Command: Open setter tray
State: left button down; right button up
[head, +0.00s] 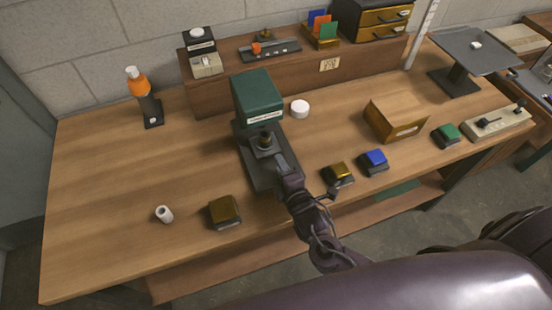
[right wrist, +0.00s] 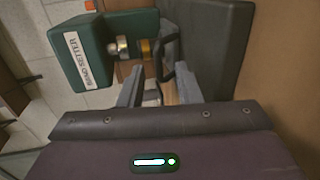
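The setter (head: 256,105) stands in the middle of the bench, with a green head over a dark base (head: 251,163). In the right wrist view its green head (right wrist: 88,50) carries a label partly legible as "SETTER". A silver and brass part (right wrist: 130,47) shows beneath the head, beside a dark grey loop-like piece (right wrist: 167,50). I cannot tell for certain whether that piece belongs to the tray. My right gripper (head: 281,162) is at the base's right front side. In the right wrist view its fingers (right wrist: 160,80) are apart, pointing at the loop-like piece. Contact cannot be told. My left gripper is out of view.
A brass-topped block (head: 224,211) and a white roll (head: 164,214) lie left of my right arm. Brass (head: 339,173) and blue (head: 374,161) blocks are to its right. A wooden box (head: 395,122) stands farther right.

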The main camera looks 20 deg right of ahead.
jog(key=shift+x, duration=1.65)
jog(key=shift+a+r, duration=0.1)
jog(key=shift+a, duration=0.05)
jog(key=shift+c, duration=0.3)
grip_shut()
